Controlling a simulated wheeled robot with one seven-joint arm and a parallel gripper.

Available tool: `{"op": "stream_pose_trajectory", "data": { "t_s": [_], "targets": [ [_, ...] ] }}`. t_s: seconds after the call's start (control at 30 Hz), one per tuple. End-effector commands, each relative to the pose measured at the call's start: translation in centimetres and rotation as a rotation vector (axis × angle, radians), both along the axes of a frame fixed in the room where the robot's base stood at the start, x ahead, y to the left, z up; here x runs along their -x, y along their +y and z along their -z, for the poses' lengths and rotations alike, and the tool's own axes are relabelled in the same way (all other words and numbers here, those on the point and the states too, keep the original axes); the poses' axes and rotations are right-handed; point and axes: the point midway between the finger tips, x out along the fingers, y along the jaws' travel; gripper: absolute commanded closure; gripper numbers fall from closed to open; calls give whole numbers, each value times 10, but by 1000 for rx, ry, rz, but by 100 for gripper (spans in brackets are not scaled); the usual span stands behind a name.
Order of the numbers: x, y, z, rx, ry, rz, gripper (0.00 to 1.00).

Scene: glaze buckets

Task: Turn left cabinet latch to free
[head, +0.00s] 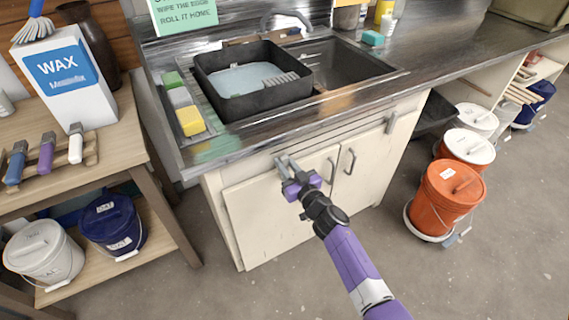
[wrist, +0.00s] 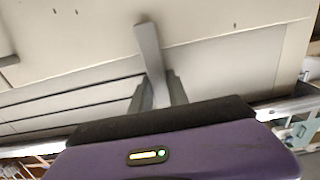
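The left cabinet latch (wrist: 148,45) is a flat grey lever on the cabinet front in the wrist view. My gripper (head: 286,163) is at the upper part of the left cabinet door (head: 265,205) in the head view, and its fingers cover most of the latch there. In the wrist view my gripper (wrist: 159,88) has its two grey fingers close together, one on each side of the lever, and appears shut on it. The lever's free end sticks out beyond the fingertips. Its pivot is hard to make out.
The cabinet doors have bar handles, left (head: 331,171) and right (head: 350,161). A right latch (head: 391,122) sits near the counter edge. A wooden shelf table (head: 140,125) stands at left. The floor in front is clear.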

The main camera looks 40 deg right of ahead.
Motion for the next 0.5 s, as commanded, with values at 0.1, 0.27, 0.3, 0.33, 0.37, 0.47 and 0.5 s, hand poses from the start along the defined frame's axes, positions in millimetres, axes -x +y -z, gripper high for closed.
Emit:
{"op": "stream_pose_trajectory", "data": {
  "t_s": [0.1, 0.27, 0.3, 0.33, 0.37, 0.47, 0.5],
  "targets": [
    [0, 0, 0, 0, 0, 0, 100],
    [0, 0, 0, 6, 2, 0, 100],
    [0, 1, 0, 11, 3, 0, 100],
    [0, 1, 0, 15, 4, 0, 100],
    [0, 1, 0, 21, 6, 0, 100],
    [0, 2, 0, 55, 16, -1, 100],
    [-1, 3, 0, 73, 21, -1, 100]
  ]
}}
